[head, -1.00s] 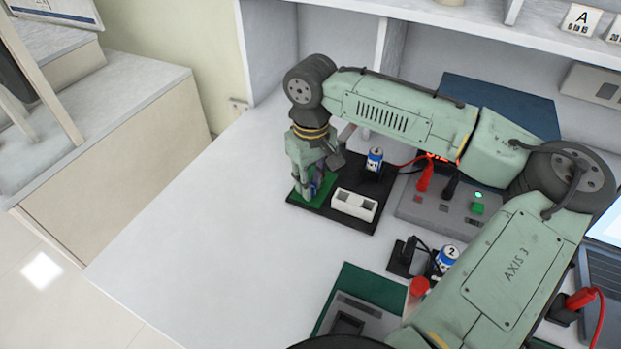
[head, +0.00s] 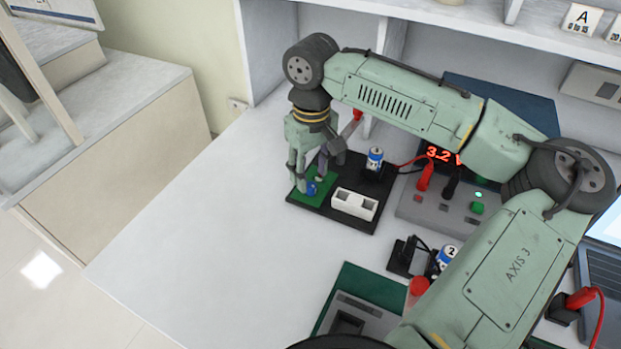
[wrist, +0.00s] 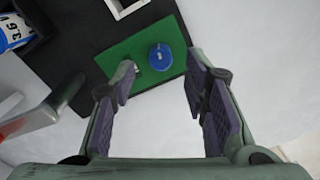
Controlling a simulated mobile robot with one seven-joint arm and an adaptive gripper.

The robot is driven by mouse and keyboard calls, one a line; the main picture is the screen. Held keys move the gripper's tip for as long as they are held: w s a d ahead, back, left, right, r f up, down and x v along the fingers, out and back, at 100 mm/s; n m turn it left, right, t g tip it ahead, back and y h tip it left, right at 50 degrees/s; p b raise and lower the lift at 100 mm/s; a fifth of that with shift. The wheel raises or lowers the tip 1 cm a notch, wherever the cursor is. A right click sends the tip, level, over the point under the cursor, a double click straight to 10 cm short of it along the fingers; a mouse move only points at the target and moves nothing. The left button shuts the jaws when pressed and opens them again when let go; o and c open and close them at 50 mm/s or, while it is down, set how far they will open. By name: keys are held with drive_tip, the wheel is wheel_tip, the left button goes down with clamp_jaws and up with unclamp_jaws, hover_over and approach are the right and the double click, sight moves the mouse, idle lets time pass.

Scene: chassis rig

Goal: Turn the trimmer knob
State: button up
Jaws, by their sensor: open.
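The trimmer knob is a round blue knob (wrist: 160,58) on a green board (wrist: 118,52) in the wrist view. It also shows small and blue in the head view (head: 311,190), below my gripper. My gripper (wrist: 158,80) is open and empty, with its purple-padded fingers apart. In the wrist view the knob shows between and beyond the fingertips. In the head view my gripper (head: 308,182) hangs over the green board. I cannot tell how far above the knob the fingertips are. A small silver part beside the knob is partly hidden by the left finger.
The green board sits on a black base (head: 345,222) with a white block (head: 355,204) and a can-shaped cell (head: 374,160). A grey meter unit (head: 445,212) with red and black leads stands to the right, reading about 3.2 V. The white table at left is clear.

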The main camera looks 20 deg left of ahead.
sight(311, 184)
wheel_tip(311, 184, up, 9)
drive_tip(key=shift+f, duration=0.15)
idle(0.5)
